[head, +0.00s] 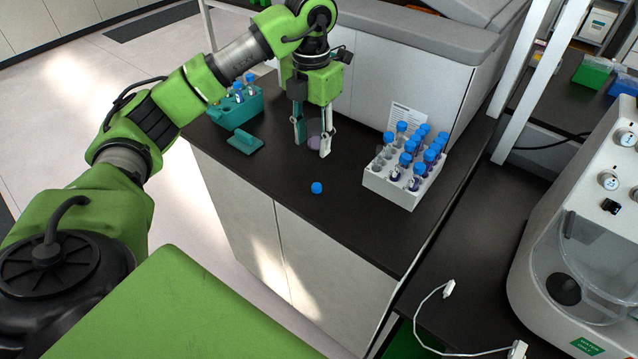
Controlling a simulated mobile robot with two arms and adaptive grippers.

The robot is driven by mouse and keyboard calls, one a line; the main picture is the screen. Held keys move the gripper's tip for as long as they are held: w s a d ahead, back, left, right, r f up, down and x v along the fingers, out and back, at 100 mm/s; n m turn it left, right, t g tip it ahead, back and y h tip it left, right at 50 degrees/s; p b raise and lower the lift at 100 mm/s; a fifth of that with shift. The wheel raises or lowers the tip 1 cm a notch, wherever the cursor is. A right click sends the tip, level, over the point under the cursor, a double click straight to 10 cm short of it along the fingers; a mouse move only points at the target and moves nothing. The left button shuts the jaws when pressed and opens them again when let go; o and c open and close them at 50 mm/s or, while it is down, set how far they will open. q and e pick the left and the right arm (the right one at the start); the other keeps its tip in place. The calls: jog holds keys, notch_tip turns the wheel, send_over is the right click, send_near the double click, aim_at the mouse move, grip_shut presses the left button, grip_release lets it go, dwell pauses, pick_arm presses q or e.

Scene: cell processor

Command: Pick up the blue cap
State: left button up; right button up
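The blue cap (317,187) lies alone on the dark countertop, close to its front edge. My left gripper (312,148) points down over the counter, behind the cap in the head view. Its two fingers are spread apart, with a small clear container with purplish contents (314,135) showing between or behind them. I cannot tell whether the fingers touch that container. The cap is apart from the gripper. My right gripper is not in view.
A white rack (390,190) with several blue-capped tubes stands right of the cap. A teal box (237,112) with tubes and a teal piece (245,143) sit to the left. The dark counter (290,210) around the cap is clear. A white machine (590,250) stands at right.

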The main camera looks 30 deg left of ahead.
pick_arm(q)
jog(key=p, duration=0.2)
send_over(317, 186)
jog(key=f, duration=0.7)
jog(key=shift+s+a+f, duration=0.15)
jog(key=shift+a+f, duration=0.2)
jog(key=shift+f, duration=0.05)
jog(key=f, duration=0.1)
jog(key=f+p, duration=0.1)
jog(key=f, duration=0.1)
jog(key=f+p, duration=0.1)
jog(key=shift+d+f, duration=0.3)
jog(key=shift+f, duration=0.05)
jog(key=shift+w+f, duration=0.2)
jog(key=shift+f, duration=0.1)
jog(key=c, duration=0.7)
